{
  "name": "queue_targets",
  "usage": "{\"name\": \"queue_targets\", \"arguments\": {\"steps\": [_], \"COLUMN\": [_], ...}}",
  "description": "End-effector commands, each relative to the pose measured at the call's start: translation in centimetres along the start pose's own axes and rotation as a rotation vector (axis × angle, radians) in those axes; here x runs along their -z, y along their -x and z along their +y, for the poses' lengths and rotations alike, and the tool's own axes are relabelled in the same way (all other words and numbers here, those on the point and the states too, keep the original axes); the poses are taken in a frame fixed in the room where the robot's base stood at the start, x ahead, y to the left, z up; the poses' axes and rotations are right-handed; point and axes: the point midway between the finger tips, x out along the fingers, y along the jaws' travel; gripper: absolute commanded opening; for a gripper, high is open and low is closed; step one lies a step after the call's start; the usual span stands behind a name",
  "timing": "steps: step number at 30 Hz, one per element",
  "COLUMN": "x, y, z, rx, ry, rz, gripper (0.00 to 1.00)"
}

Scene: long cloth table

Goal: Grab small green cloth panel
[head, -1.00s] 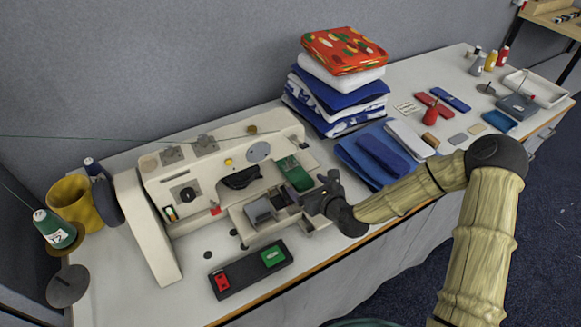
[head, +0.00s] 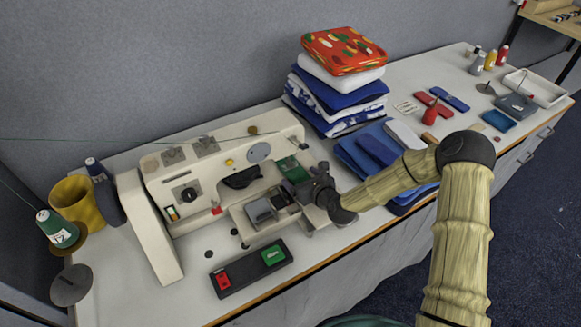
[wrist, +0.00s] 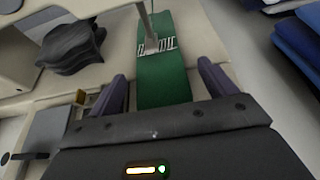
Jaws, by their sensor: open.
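The small green cloth panel (head: 291,167) lies on the bed of the white sewing machine, under its presser foot. In the wrist view the panel (wrist: 163,88) runs lengthwise between my fingers, with the metal foot resting across it. My gripper (wrist: 163,92) is open, one dark finger on each side of the panel's near end, with gaps between fingers and cloth. In the head view my gripper (head: 302,188) is at the right end of the machine and hides the panel's near part. I cannot tell the height of the fingers above the cloth.
The sewing machine (head: 150,228) stands close around my gripper on the left. Folded blue cloths (head: 362,152) lie just right of it, with a tall fabric stack (head: 340,85) behind. A switch box (head: 232,277) with red and green buttons lies in front.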

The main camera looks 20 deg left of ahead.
Motion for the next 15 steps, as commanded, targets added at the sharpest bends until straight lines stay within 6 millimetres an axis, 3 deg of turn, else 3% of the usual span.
{"name": "queue_targets", "arguments": {"steps": [6, 13, 15], "x": [-0.02, -0.03, -0.05], "y": [0.02, 0.02, 0.02], "z": [0.0, 0.01, 0.01], "rx": [0.0, 0.0, 0.0], "ry": [0.0, 0.0, 0.0], "rz": [0.0, 0.0, -0.001], "gripper": [0.82, 0.36, 0.31]}}
